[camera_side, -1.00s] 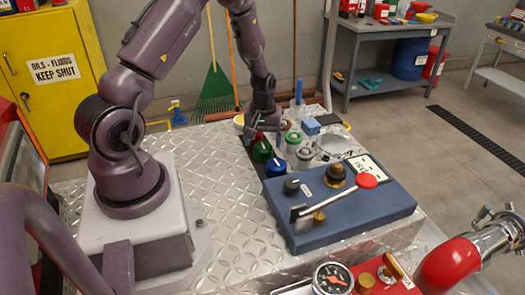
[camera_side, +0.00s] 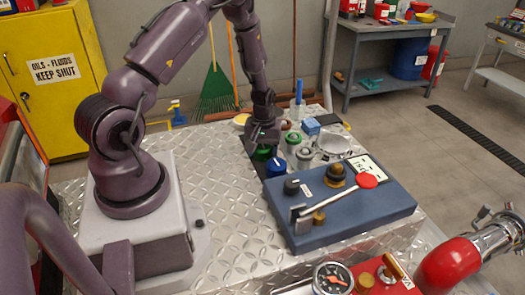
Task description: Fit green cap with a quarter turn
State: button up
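My gripper (camera_side: 264,139) points down at the left end of a cluster of small bottles and jars on the metal table. A green piece (camera_side: 262,154) shows directly below its fingers, partly hidden by them. It could be the green cap or a green bottle; I cannot tell. I also cannot tell whether the fingers touch it or are closed on it. Another jar with a green band (camera_side: 292,141) stands behind.
A blue-grey panel box (camera_side: 340,205) with a red knob and a lever is in front of the cluster.

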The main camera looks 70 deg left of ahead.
jog(key=shift+r, duration=4.55)
